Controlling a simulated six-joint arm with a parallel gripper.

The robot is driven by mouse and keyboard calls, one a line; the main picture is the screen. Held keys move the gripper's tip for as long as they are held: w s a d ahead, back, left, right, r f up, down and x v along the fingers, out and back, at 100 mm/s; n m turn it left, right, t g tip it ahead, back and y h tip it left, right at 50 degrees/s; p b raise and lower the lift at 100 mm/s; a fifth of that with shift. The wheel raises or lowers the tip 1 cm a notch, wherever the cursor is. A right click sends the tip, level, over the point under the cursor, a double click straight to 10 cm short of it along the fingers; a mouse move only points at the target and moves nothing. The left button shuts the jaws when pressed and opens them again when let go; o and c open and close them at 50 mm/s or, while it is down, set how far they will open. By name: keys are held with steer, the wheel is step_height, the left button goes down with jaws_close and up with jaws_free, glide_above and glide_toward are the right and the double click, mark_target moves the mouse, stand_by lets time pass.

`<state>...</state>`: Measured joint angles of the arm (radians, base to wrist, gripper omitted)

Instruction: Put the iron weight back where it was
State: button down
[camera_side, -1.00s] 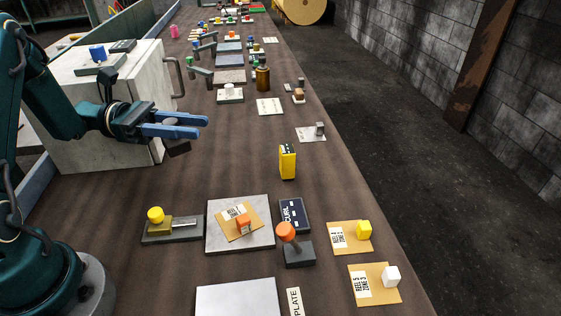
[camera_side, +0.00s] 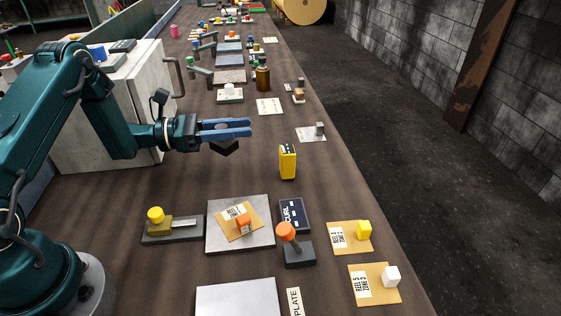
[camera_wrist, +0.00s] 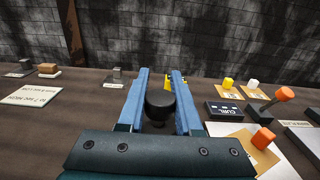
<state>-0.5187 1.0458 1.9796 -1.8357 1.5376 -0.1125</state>
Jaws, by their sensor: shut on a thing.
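The iron weight (camera_wrist: 160,104) is a dark, rounded piece with a flat top, held between the two blue fingers in the wrist view. In the side view its dark lower part (camera_side: 224,149) hangs beneath the fingers, above the brown bench and clear of it. The fingers hide its upper part there. My gripper (camera_side: 250,127) is shut on it and points right, in front of the white cabinet. The fingers also show in the wrist view (camera_wrist: 160,74). The place where the weight stood before cannot be told from these frames.
A yellow box (camera_side: 288,164) stands to the right, below the level of my fingertips. A card with a small grey block (camera_side: 319,129) lies beyond it. A grey plate (camera_side: 215,242), a dark CURL box (camera_side: 294,214) and an orange-knobbed lever (camera_side: 286,233) sit nearer. The white cabinet (camera_side: 130,110) stands behind my arm.

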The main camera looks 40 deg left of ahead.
steer(key=shift+f, duration=3)
steer(key=shift+f, duration=0.1)
steer(key=c, duration=0.6)
jaws_free()
steer(key=shift+f, duration=0.1)
steer(key=shift+s+a, duration=0.1)
steer(key=v, duration=1.1)
steer(key=shift+s+a, duration=0.25)
